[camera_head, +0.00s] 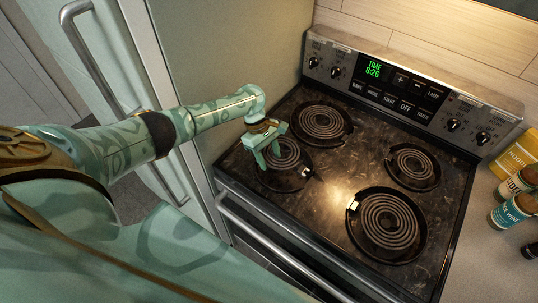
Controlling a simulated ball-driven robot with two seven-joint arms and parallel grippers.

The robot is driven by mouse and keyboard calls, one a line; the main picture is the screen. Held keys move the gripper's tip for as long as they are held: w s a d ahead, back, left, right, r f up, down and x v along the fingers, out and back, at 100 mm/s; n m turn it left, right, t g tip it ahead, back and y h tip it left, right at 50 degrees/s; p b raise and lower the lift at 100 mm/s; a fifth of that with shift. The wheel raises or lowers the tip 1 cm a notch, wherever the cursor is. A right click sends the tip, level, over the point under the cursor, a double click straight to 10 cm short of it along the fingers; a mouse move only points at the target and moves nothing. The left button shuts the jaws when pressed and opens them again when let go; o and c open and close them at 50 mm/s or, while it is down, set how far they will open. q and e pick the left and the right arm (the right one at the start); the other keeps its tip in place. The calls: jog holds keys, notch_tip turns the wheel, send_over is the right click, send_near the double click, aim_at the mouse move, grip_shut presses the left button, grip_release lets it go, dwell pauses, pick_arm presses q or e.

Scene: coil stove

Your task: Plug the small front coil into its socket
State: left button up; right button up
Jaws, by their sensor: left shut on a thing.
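The small front coil (287,158) is the front left one on the stove, a dark spiral over a dark round pan (297,184). My left gripper (270,161) points down at the coil's left side and is shut on it. The gripper covers part of the coil's left edge. A small bright metal piece (306,172) shows at the right edge of the pan; it may be the socket. I cannot tell whether the coil's prongs are in it. My right gripper is not in view.
A large coil (388,222) is at front right, another (321,122) at back left, and a small one (413,166) at back right. The control panel (400,88) rises behind. Bottles (513,212) stand on the right counter. A tall cabinet (235,50) borders the stove's left.

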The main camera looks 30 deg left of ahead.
pick_arm(q)
jog(key=shift+f+b, duration=1.55)
jog(key=shift+f, duration=1.05)
jog(key=shift+r+p, duration=0.1)
jog(key=shift+p, duration=0.2)
jog(key=shift+d, duration=0.25)
jog(key=shift+d+p, duration=0.3)
jog(key=shift+d+f, duration=0.2)
jog(key=shift+d, duration=0.1)
